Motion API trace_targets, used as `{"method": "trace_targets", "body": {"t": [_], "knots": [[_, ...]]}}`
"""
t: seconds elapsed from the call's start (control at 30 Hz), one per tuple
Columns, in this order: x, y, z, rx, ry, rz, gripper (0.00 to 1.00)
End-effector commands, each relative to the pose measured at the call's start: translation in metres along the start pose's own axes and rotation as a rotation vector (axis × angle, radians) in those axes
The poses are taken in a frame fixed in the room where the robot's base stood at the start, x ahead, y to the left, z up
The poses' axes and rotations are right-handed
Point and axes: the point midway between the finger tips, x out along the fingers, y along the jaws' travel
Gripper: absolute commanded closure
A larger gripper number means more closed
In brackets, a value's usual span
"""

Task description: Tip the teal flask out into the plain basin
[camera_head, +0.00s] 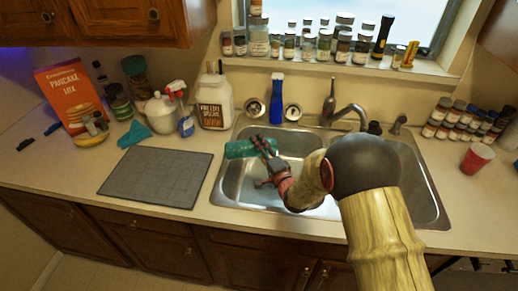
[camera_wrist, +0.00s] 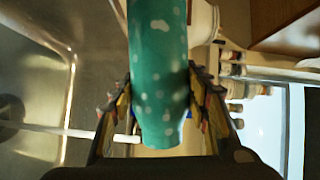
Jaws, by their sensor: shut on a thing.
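The teal flask (camera_head: 238,149) lies roughly level in the head view, above the left part of the steel sink. My gripper (camera_head: 266,147) is shut around it near its right end, and the flask's left end sticks out free. In the wrist view the pale-spotted teal flask (camera_wrist: 158,60) sits between my two fingers (camera_wrist: 160,98). I cannot see any contents or flow. The left sink basin (camera_head: 230,186) is below the flask. The right basin (camera_head: 422,195) is largely hidden by my arm. I cannot tell which one is the plain basin.
A faucet (camera_head: 350,112) and a blue bottle (camera_head: 277,98) stand behind the sink. A grey mat (camera_head: 155,177), teal cloth (camera_head: 134,134) and white jug (camera_head: 214,100) are to the left. A red cup (camera_head: 477,157) and several jars are at right. Jars line the windowsill.

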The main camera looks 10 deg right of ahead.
Motion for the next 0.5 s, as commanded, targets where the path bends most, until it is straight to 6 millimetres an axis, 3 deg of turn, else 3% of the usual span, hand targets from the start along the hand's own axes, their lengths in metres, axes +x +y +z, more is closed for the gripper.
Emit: {"method": "trace_targets", "body": {"t": [0.5], "knots": [[-0.0006, 0.0107, -0.0017, 0.135, 0.003, -0.059, 0.83]]}}
